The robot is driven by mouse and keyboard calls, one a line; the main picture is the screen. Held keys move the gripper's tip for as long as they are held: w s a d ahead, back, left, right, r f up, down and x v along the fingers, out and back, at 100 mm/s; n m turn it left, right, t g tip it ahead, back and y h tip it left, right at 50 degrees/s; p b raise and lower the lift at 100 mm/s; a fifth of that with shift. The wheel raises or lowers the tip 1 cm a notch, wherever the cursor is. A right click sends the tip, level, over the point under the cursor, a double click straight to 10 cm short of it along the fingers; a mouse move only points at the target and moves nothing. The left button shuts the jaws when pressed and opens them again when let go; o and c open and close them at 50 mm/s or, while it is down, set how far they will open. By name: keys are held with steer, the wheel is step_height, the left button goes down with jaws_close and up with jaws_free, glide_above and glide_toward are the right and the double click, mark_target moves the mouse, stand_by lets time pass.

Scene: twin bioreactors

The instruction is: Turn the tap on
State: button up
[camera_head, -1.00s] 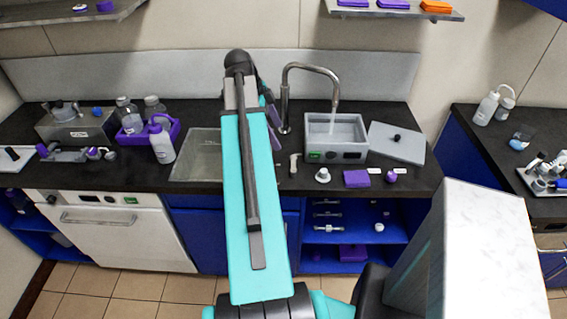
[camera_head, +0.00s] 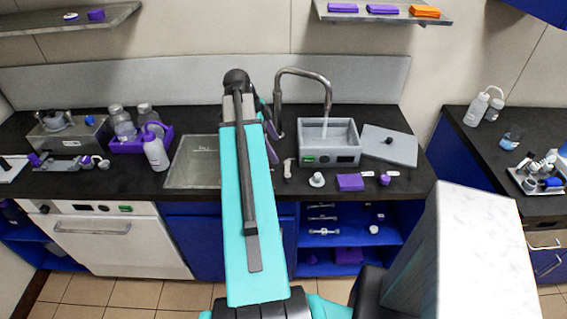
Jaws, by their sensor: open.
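The tap (camera_head: 304,71) is a curved metal pipe rising from the back of the dark counter. It arches right, its spout end over an open grey box-like bath (camera_head: 343,133). A faint pale streak hangs below the spout; I cannot tell if it is water. I cannot make out the tap's handle. My turquoise arm reaches over the counter, its dark far joint left of the tap. My gripper (camera_head: 269,136) is mostly hidden behind the arm; only a dark purplish sliver shows, close to the tap's base on the left. It is open, and I see nothing held.
A metal sink (camera_head: 196,162) lies left of my arm. Right of the bath are a grey lid (camera_head: 390,145) and, in front, a purple block (camera_head: 350,182) and small items. Bottles in a purple rack (camera_head: 142,143) stand left. A shelf (camera_head: 384,14) hangs above.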

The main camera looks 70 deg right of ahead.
mark_target(287, 169)
steer(key=shift+p+x, duration=1.3)
steer(key=shift+x, duration=3.65)
steer(key=c, duration=1.5)
steer(key=shift+f, duration=0.15)
steer(key=shift+b, duration=0.5)
steer(key=shift+n, duration=0.4)
